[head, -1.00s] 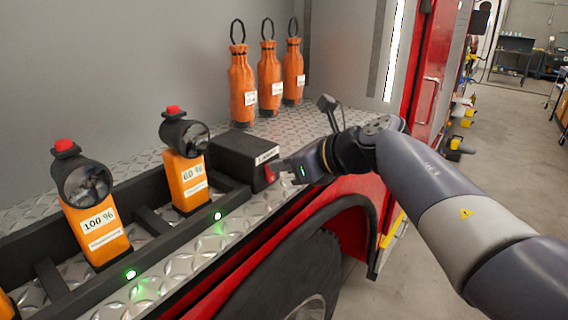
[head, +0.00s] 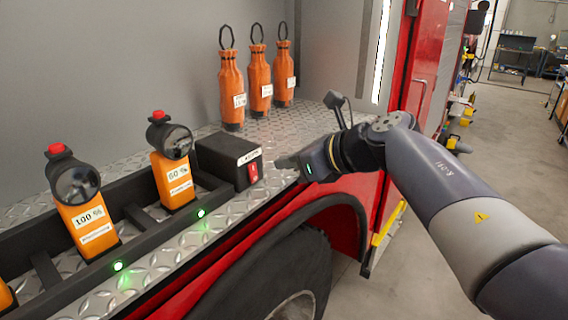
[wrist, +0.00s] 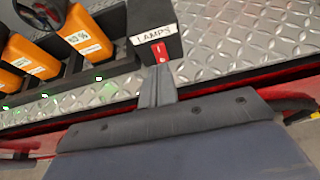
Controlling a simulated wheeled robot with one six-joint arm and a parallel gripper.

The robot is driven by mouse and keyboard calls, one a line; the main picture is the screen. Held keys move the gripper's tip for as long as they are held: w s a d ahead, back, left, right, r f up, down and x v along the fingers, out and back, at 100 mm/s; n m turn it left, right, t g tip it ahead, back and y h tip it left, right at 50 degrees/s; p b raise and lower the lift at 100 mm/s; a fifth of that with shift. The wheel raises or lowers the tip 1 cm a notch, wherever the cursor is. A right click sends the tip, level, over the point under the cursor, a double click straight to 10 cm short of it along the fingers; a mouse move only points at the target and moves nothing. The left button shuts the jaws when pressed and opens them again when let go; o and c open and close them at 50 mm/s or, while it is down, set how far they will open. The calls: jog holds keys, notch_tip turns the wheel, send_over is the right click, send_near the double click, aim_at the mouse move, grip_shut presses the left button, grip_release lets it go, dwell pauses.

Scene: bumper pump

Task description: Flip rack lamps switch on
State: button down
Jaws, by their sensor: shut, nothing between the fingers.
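The black switch box (head: 222,158) sits on the diamond-plate shelf at the right end of the lamp rack. Its white label reads "LAMPS" in the wrist view (wrist: 154,33). A red rocker switch (head: 253,172) is on the box's front face; it also shows in the wrist view (wrist: 160,53), just beyond the fingertips. My gripper (head: 279,161) is shut and empty, to the right of the switch with a small gap in the head view. In the wrist view my gripper (wrist: 161,70) points at the switch; contact cannot be told there. Green lights glow on the rack front.
Orange lamps (head: 88,222) (head: 173,181) stand in the black rack (head: 150,243). Several orange bottles with loops (head: 232,90) stand at the back of the shelf. The truck's red side and wheel arch (head: 290,215) lie below; open floor is at right.

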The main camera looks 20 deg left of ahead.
jog(key=s+d+r, duration=0.2)
jog(key=d+r, duration=0.3)
jog(key=shift+s+b, duration=0.15)
jog(key=shift+b, duration=0.2)
